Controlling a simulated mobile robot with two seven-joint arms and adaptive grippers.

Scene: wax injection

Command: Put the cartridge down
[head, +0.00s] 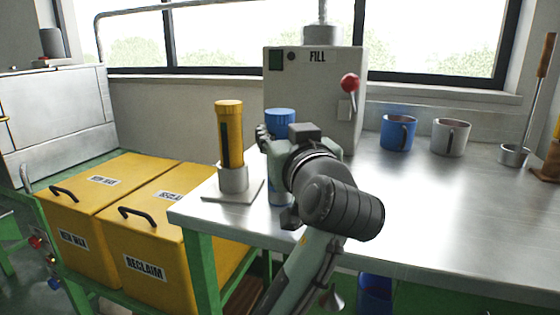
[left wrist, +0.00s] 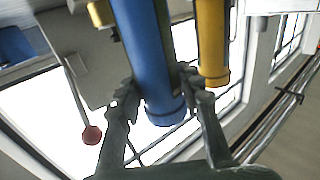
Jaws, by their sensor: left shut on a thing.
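My left gripper (head: 268,142) is shut on a blue cartridge (head: 280,117) at the left part of the bench, in front of the fill machine. The cartridge is about upright. Its blue cap shows above the gripper and a bit of its lower end shows below; the middle is hidden by the gripper. Whether its bottom touches the bench I cannot tell. In the left wrist view the two fingers (left wrist: 157,98) clasp the blue cartridge (left wrist: 146,50) from both sides. A yellow cartridge (head: 229,130) stands upright in a grey round holder (head: 233,178) just left of the gripper. My right gripper is out of view.
The grey fill machine (head: 308,95) with a red-knobbed lever (head: 349,83) stands behind the gripper. A blue mug (head: 397,134) and a white mug (head: 449,138) stand at the back right. Yellow bins (head: 150,240) are left of the bench. The bench's right part (head: 450,210) is clear.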

